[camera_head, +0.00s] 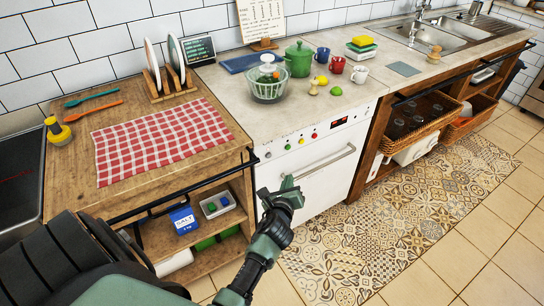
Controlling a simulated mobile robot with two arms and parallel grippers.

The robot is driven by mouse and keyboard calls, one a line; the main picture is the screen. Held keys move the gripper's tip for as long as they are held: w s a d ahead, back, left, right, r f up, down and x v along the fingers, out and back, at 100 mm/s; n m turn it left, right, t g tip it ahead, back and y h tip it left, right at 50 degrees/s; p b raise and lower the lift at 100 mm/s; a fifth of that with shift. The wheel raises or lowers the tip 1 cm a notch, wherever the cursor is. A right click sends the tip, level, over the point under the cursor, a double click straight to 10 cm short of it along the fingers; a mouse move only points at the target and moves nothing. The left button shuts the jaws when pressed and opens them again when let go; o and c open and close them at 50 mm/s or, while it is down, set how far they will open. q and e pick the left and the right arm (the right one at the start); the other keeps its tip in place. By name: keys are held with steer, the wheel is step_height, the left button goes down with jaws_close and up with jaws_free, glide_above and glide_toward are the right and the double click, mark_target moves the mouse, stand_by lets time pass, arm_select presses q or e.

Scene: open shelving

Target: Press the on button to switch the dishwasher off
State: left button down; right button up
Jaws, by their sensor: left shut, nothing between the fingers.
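The white dishwasher (325,178) stands under the grey worktop, with its door shut and a bar handle (322,162) across the front. Its control strip has a small dark display (339,122) with red marks and a few small coloured buttons (301,141) to the left of it. I cannot read which button is the on button. My left gripper (283,187) is shut and empty. It is in front of the left part of the dishwasher, below the buttons and left of the handle. I cannot tell whether it touches the front. My right gripper is out of view.
A wooden counter with a red checked cloth (160,140) and a dark rail stands left of the dishwasher. Wicker baskets (420,113) sit on shelves to the right. The patterned floor mat (400,235) is clear.

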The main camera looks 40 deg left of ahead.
mark_target(269, 156)
arm_select(q)
steer(key=w+a, duration=0.3)
steer(key=a, duration=0.5)
steer(key=shift+w+p, duration=0.25)
steer(key=shift+p, duration=0.1)
steer(key=shift+a, duration=0.2)
stand_by(1.7)
steer(key=shift+w+a+r, duration=0.1)
steer(key=shift+a, duration=0.05)
steer(key=shift+a+r, duration=0.2)
stand_by(0.4)
steer(key=shift+a+f, duration=0.2)
stand_by(0.3)
